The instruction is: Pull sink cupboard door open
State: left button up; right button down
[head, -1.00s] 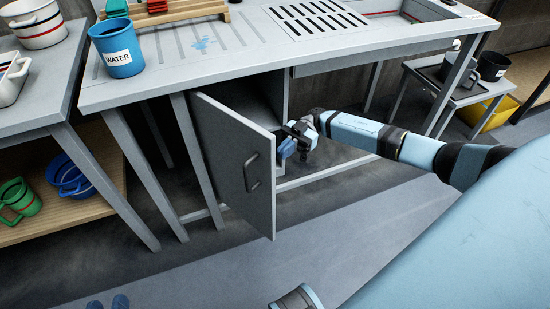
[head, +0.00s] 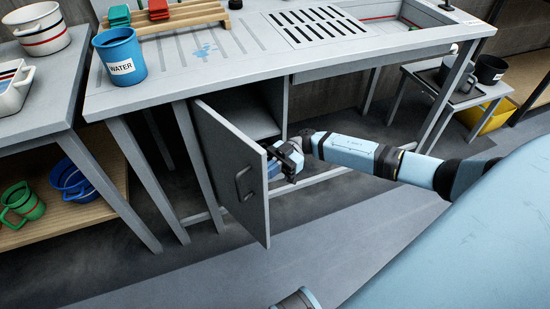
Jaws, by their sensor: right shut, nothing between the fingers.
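The grey sink cupboard door (head: 225,165) stands well open under the sink bench, swung out from its left side. Its dark bar handle (head: 244,183) is on the outer face, near the free edge. My right gripper (head: 274,168) is shut and empty, just behind the free edge on the door's inner side. The door edge hides part of its blue fingertips, so I cannot tell whether they touch the inner face. My left gripper is not in view.
The sink bench (head: 215,75) carries a blue WATER cup (head: 119,55) at its left. Bench legs (head: 135,185) stand left of the door. A side table (head: 445,95) and yellow bin (head: 485,115) are at right. The floor before the door is clear.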

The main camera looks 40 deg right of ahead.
pick_arm(q)
jog(key=p, duration=0.2)
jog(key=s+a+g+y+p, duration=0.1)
jog(key=p, duration=0.1)
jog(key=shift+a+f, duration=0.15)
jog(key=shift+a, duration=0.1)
pick_arm(e)
jog(key=s+a+m+t, duration=0.1)
jog(key=a+t, duration=0.1)
jog(key=a, duration=0.6)
jog(key=shift+a+m+t, duration=0.35)
jog(key=shift+m+t, duration=0.05)
pick_arm(q)
jog(key=shift+p, duration=0.3)
pick_arm(e)
jog(key=shift+s, duration=0.1)
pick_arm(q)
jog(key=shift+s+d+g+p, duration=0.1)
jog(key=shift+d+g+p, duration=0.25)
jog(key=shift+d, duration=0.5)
pick_arm(e)
jog(key=s+d, duration=0.2)
jog(key=d, duration=1.2)
